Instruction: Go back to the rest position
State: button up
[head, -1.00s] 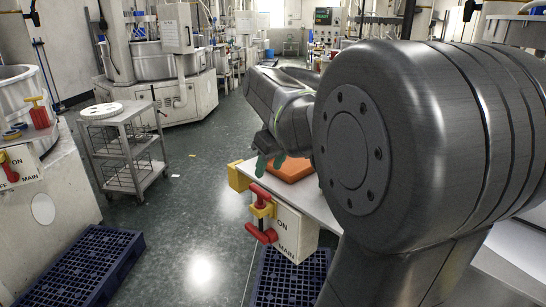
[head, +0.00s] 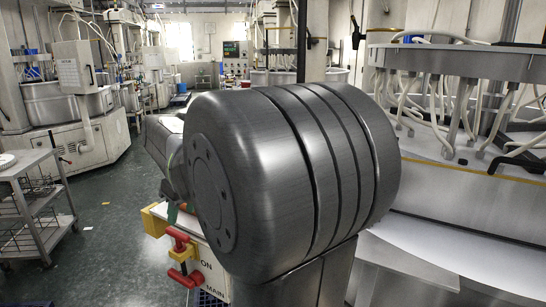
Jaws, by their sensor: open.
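My gripper (head: 173,212) shows only in part in the head view, left of centre. Its green fingertips point down, just above the yellow-edged corner of a bench. The large dark joint of my own arm hides most of the gripper and what lies behind it. The jaws are open, and I see nothing held between them. A sliver of an orange thing shows beside the fingertips, almost wholly hidden.
A machine with many hoses (head: 470,70) fills the right.

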aim_at(177, 232)
jog(key=x, duration=0.9)
jog(key=shift+f, duration=0.15)
jog(key=shift+w+a+r+p, duration=0.1)
jog(key=shift+r+p, duration=0.2)
jog(key=shift+p, duration=0.1)
jog(key=shift+r, duration=0.1)
